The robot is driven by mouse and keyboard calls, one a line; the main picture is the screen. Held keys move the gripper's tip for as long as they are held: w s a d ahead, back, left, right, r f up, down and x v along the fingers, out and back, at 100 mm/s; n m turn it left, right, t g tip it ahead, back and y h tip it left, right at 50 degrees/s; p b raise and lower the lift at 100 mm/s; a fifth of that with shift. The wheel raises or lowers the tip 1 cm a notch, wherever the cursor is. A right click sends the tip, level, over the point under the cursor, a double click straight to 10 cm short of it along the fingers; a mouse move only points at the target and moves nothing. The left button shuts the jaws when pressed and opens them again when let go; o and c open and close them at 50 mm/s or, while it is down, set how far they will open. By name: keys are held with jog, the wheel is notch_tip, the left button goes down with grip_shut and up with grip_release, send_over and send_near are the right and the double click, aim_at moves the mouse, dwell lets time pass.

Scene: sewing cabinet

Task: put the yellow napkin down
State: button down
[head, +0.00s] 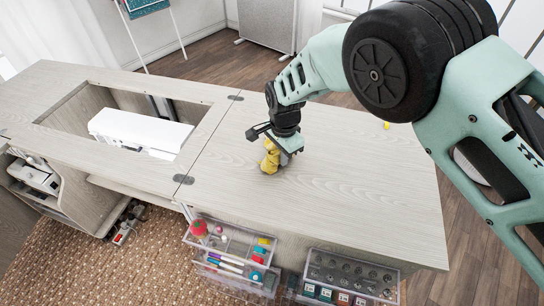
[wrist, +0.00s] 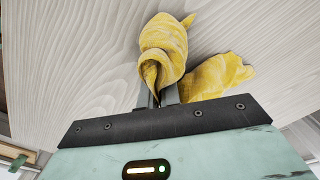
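The yellow napkin (head: 271,158) is crumpled and shows below my gripper (head: 279,151) in the head view, over the right leaf of the wooden cabinet top (head: 340,165). In the wrist view the napkin (wrist: 165,45) is bunched up between the fingers of my gripper (wrist: 160,95), with another fold lying to the right. The fingers are closed around a pinched part of the cloth. The napkin's lower end appears to be at the tabletop; I cannot tell whether it rests on it.
A white sewing machine (head: 140,132) sits in the cabinet opening at left. Clear drawers (head: 232,241) with sewing supplies and a case of bobbins (head: 350,277) hang along the front edge. A small yellow item (head: 386,126) is at the back edge. The right leaf is otherwise clear.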

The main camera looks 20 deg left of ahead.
jog(key=c, duration=1.2)
grip_release()
jog(key=shift+r, duration=0.1)
jog(key=shift+s+d+r+p, duration=0.1)
jog(key=shift+d+r+p, duration=0.05)
jog(key=shift+r+p, duration=0.35)
jog(key=shift+s+d+r+p, duration=0.1)
jog(key=shift+d+r+p, duration=0.05)
jog(key=shift+r+p, duration=0.35)
notch_tip(320, 180, up, 8)
jog(key=s+d+p, duration=0.2)
jog(key=p, duration=0.4)
jog(key=shift+d, duration=0.4)
jog(key=shift+f, duration=0.1)
jog(key=c, duration=0.7)
jog(key=a, duration=0.1)
jog(key=a+f, duration=0.1)
jog(key=a, duration=0.1)
jog(key=shift+s+f, duration=0.1)
jog(key=shift+s, duration=0.05)
grip_shut()
notch_tip(320, 180, down, 2)
jog(key=shift+d+f, duration=0.1)
jog(key=shift+f, duration=0.15)
